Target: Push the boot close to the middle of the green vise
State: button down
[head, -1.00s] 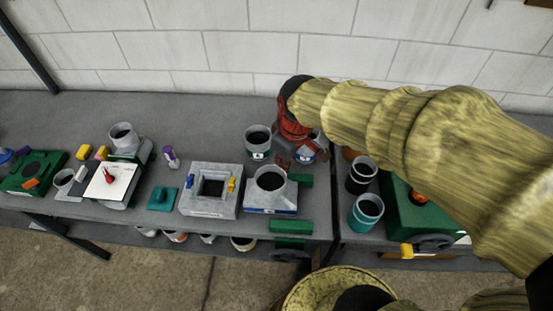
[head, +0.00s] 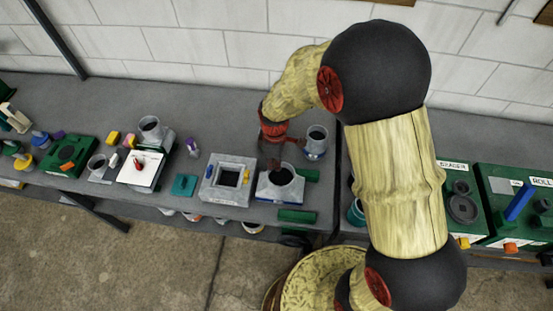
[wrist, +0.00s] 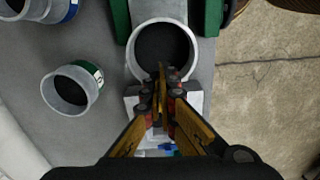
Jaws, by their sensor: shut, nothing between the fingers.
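The boot (head: 287,191), a grey round collar on a square base, stands on the bench, and it shows in the wrist view (wrist: 163,45) from above. The green vise (head: 297,215) shows as two green jaws on the far and near sides, at the boot's right. Its jaws flank the top of the wrist view (wrist: 208,18), with a gap between them. My gripper (head: 273,163) is shut and empty, pointing down at the boot's far-left side. In the wrist view its fingertips (wrist: 160,80) overlap the collar's lower rim; I cannot tell whether they touch.
A grey square frame (head: 216,193) stands left of the boot. A grey canister (head: 315,143) stands behind the vise, and a teal one (head: 356,213) lies to the right, partly behind my arm. Green machines (head: 500,240) stand further right. The bench front edge is near the vise.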

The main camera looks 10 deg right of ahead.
aim_at(286, 178)
notch_tip(286, 178, down, 5)
jog(key=shift+f, duration=0.15)
jog(key=d, duration=0.1)
jog(key=s+d, duration=0.1)
jog(key=d, duration=0.1)
jog(key=shift+s+d+r+p, duration=0.1)
jog(key=shift+s+r+p, duration=0.05)
jog(key=shift+r+p, duration=0.15)
jog(key=shift+d+f, duration=0.15)
jog(key=shift+d, duration=0.1)
jog(key=shift+s, duration=0.1)
jog(key=s+d, duration=0.3)
jog(key=d, duration=0.4)
jog(key=shift+d, duration=0.15)
jog(key=shift+w+a, duration=0.2)
jog(key=shift+a, duration=0.25)
jog(key=a, duration=0.1)
jog(key=w+a, duration=0.1)
jog(key=a, duration=0.1)
jog(key=shift+w, duration=0.15)
notch_tip(286, 178, up, 10)
